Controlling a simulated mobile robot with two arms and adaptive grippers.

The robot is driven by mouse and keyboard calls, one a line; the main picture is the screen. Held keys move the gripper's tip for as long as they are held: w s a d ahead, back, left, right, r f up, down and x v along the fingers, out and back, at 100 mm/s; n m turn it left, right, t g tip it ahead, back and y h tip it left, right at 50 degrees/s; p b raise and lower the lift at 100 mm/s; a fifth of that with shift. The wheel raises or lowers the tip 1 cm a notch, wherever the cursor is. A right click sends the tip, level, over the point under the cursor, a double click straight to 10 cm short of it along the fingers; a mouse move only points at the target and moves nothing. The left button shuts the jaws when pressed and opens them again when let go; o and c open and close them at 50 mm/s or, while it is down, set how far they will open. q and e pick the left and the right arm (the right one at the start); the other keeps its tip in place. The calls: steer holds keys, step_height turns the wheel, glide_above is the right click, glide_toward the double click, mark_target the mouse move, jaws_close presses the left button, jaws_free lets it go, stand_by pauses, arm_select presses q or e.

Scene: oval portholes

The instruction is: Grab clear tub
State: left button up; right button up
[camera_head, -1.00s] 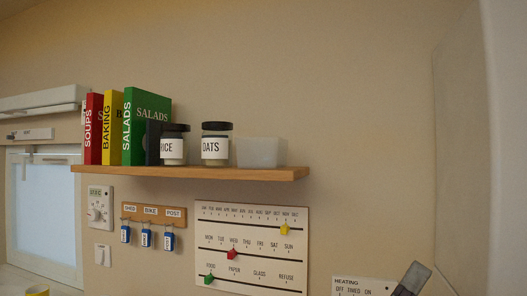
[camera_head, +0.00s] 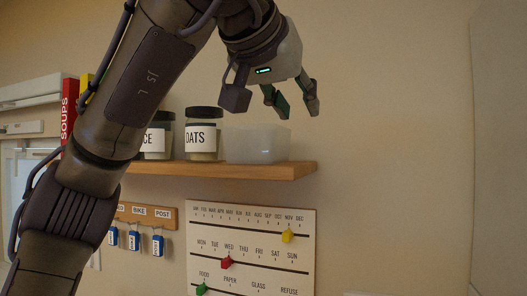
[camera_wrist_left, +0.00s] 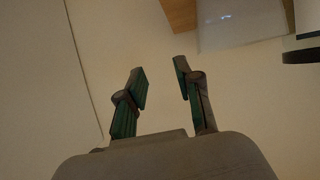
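The clear tub (camera_head: 258,146) stands at the right end of the wooden shelf, to the right of the oats jar. It also shows at the top of the left wrist view (camera_wrist_left: 240,22). My left gripper (camera_head: 290,108) is in front of and above the tub, with its fingers pointing right and down. Its fingers are apart and nothing is between them, as the left wrist view (camera_wrist_left: 163,85) shows. My right gripper is not in view.
The oats jar (camera_head: 203,135) stands close to the tub's left on the shelf (camera_head: 225,173), with the rice jar (camera_head: 157,140) beyond it. My left arm hides most of the books. A slider board (camera_head: 255,250) hangs below. The wall right of the shelf is bare.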

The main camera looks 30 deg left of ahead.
arm_select(q)
steer(key=n+y, duration=0.1)
steer(key=y, duration=0.1)
glide_toward(282, 129)
steer(key=x, duration=0.1)
steer(key=p+x, duration=0.1)
steer(key=x, duration=0.2)
steer(key=shift+w+a+r+p, duration=0.15)
steer(key=shift+w+r+p, duration=0.1)
steer(key=shift+p, duration=0.05)
steer(key=shift+x, duration=0.8)
steer(key=p+x, duration=0.1)
steer(key=x, duration=0.4)
steer(key=shift+a+f+p, duration=0.1)
steer(key=shift+f+p, duration=0.05)
steer(key=shift+p, duration=0.2)
steer(key=shift+s, duration=0.25)
steer(key=shift+c, duration=1.3)
jaws_close()
